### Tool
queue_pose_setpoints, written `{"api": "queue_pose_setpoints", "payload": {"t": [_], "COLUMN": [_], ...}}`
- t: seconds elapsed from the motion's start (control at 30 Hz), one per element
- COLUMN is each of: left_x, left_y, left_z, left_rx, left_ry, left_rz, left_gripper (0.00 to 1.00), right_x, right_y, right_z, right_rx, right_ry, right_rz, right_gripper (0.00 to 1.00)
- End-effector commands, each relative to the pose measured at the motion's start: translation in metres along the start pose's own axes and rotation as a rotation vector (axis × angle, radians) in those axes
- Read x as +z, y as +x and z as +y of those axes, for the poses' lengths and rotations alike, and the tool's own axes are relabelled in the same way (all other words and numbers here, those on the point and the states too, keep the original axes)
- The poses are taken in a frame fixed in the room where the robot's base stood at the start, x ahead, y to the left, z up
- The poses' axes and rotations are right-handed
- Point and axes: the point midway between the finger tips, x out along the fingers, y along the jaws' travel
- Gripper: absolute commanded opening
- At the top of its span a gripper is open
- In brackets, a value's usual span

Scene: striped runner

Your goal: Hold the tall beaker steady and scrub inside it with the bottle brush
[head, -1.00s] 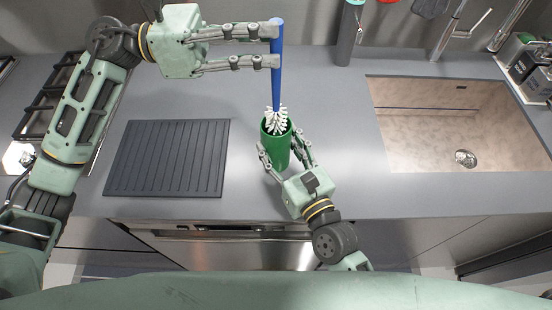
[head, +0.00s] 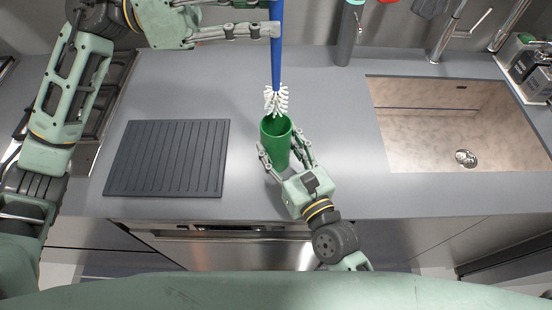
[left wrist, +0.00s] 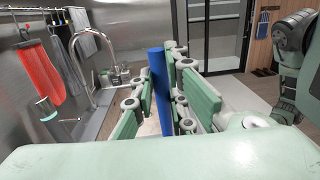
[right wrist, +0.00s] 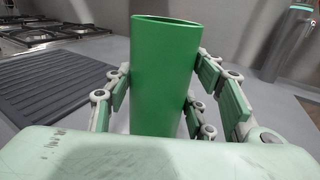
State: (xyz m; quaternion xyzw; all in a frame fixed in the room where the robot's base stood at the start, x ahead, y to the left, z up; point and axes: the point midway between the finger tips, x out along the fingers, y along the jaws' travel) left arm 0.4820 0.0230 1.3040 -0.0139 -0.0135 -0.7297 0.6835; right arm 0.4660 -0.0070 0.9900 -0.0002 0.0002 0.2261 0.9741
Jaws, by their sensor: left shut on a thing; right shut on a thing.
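The tall green beaker (head: 276,150) stands upright on the grey counter, and it fills the middle of the right wrist view (right wrist: 163,75). My right gripper (head: 284,158) is shut on it, one finger on each side. My left gripper (head: 276,20) is shut on the blue handle of the bottle brush (head: 277,60). The brush hangs upright, its white bristles above the beaker's mouth and clear of the rim. In the left wrist view the blue handle (left wrist: 160,90) shows between the fingers. The beaker's inside bottom is hidden.
A dark ribbed drying mat (head: 168,158) lies left of the beaker. A sink (head: 455,125) with a tap (head: 447,35) is at the right. A dark cylinder (head: 348,35) stands at the back. The counter between beaker and sink is clear.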

Motion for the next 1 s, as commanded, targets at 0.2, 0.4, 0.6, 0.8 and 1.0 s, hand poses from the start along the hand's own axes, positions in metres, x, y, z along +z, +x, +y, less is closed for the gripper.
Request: {"api": "queue_pose_setpoints", "payload": {"t": [0.2, 0.4, 0.6, 0.8, 1.0], "left_x": [0.000, 0.000, 0.000, 0.000, 0.000], "left_y": [0.000, 0.000, 0.000, 0.000, 0.000], "left_z": [0.000, 0.000, 0.000, 0.000, 0.000], "left_rx": [0.000, 0.000, 0.000, 0.000, 0.000], "left_ry": [0.000, 0.000, 0.000, 0.000, 0.000], "left_rz": [0.000, 0.000, 0.000, 0.000, -0.001], "left_gripper": [0.00, 0.00, 0.00, 0.00, 0.00], "right_x": [0.000, 0.000, 0.000, -0.002, -0.002], "right_y": [0.000, 0.000, 0.000, -0.017, -0.059], "right_z": [0.000, 0.000, 0.000, 0.000, 0.001], "right_rx": [0.000, 0.000, 0.000, 0.002, 0.004], "right_ry": [0.000, 0.000, 0.000, -0.001, -0.002], "right_rz": [0.001, 0.001, 0.000, 0.004, 0.007], "right_gripper": [0.62, 0.72, 0.72, 0.72, 0.72]}}
